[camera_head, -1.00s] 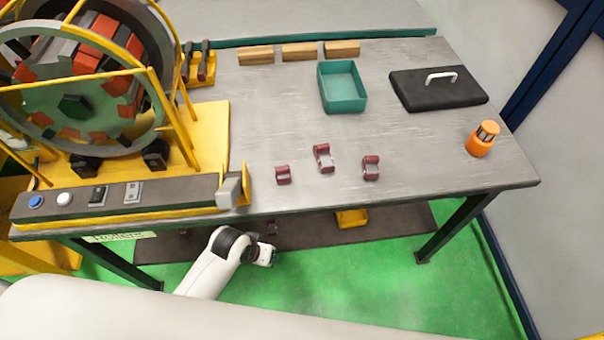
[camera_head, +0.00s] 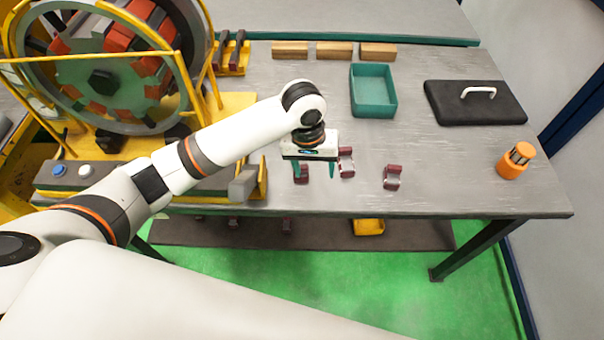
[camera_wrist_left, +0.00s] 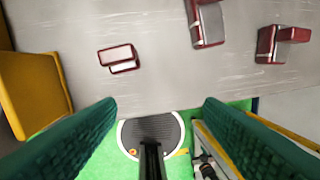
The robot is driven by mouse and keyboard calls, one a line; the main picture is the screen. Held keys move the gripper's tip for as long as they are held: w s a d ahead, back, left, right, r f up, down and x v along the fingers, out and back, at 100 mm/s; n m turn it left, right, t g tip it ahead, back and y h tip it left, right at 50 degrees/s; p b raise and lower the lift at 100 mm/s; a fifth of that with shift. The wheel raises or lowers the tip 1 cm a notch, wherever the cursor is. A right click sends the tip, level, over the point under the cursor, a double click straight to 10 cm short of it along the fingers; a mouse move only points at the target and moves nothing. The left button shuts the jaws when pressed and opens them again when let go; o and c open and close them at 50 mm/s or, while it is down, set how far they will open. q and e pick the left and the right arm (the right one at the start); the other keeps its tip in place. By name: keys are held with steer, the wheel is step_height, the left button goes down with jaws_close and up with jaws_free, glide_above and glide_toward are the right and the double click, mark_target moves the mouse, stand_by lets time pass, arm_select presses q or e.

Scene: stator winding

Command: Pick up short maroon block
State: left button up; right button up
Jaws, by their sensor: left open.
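Three maroon blocks lie on the grey table. The left block (camera_head: 301,176) looks the shortest; it also shows whole in the left wrist view (camera_wrist_left: 120,58), left of centre. The middle block (camera_head: 347,163) and the right block (camera_head: 392,177) look bigger; the wrist view shows the middle block (camera_wrist_left: 207,25) at the top and the right block (camera_wrist_left: 280,43) at right. My left gripper (camera_head: 315,170) is open and empty, pointing down over the table's front part near the left and middle blocks. In the head view it partly covers the left block. My right gripper is out of view.
A teal bin (camera_head: 373,108) stands behind the blocks, with wooden blocks (camera_head: 334,50) at the back. Table (camera_head: 450,175) is clear right of the blocks.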

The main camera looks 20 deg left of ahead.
arm_select(q)
steer(key=w+a+r+n+y, duration=0.1)
steer(key=w+a+r+n, duration=0.1)
steer(key=w+a+r, duration=0.15)
steer(key=shift+n, duration=0.3)
steer(key=f, duration=0.1)
steer(key=f+p, duration=0.1)
steer(key=f, duration=0.3)
steer(key=shift+s+a+f, duration=0.15)
steer(key=shift+s+a, duration=0.1)
steer(key=shift+a, duration=0.05)
steer(key=shift+f+p, duration=0.5)
steer(key=shift+f, duration=0.05)
step_height(320, 180, down, 4)
steer(key=shift+w+f+p, duration=0.15)
steer(key=shift+f+p, duration=0.05)
steer(key=shift+p, duration=0.25)
steer(key=shift+c, duration=0.3)
jaws_close()
